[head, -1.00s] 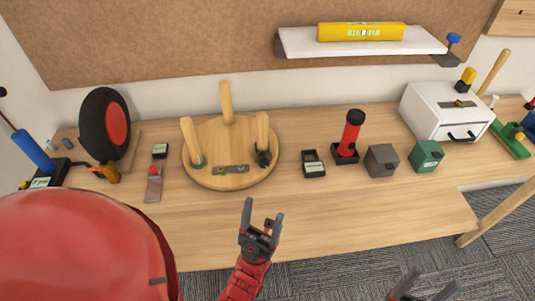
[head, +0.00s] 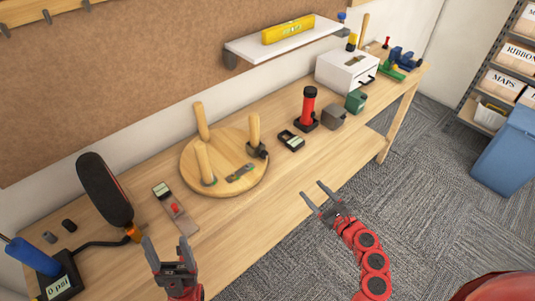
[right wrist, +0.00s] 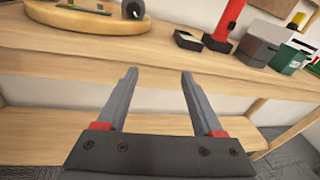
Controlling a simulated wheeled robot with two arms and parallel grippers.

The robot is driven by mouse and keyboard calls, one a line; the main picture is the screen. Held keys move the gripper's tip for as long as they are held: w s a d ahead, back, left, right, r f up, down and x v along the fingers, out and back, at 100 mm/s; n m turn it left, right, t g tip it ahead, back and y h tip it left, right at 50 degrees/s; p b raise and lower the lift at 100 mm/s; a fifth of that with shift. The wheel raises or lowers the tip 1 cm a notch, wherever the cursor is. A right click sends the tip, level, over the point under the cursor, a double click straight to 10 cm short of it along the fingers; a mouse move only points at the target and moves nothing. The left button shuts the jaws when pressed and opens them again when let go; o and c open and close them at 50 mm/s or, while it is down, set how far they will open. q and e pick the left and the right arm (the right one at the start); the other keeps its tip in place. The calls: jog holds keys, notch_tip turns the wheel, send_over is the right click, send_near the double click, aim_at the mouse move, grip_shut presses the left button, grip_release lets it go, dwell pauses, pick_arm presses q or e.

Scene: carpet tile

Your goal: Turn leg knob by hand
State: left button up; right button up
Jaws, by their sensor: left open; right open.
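A round wooden stool seat (head: 225,178) lies upside down on the workbench with its wooden legs pointing up. A dark knob and bracket (head: 258,151) sit at the base of its right leg (head: 254,130). The knob also shows at the top of the right wrist view (right wrist: 132,9). My left gripper (head: 167,248) is open and empty, left of and in front of the stool. My right gripper (head: 320,196) is open and empty, in front of the bench edge and right of the stool. In the right wrist view its fingers (right wrist: 158,78) are spread below the bench top.
A shelf (head: 285,45) hangs above.

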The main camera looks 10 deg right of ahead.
aim_at(265, 156)
jog(key=s+a+r+y, duration=0.1)
jog(key=a+r+y, duration=0.3)
jog(key=r, duration=0.1)
jog(key=shift+g, duration=0.3)
jog(key=x, duration=0.5)
jog(key=p+x, duration=0.1)
jog(key=x, duration=0.4)
jog(key=f+p+x, duration=0.1)
jog(key=x, duration=0.5)
jog(key=shift+w+d+f, duration=0.1)
jog(key=shift+w+d, duration=0.1)
grip_shut()
jog(key=shift+f+n, duration=0.1)
jog(key=shift+n, duration=0.2)
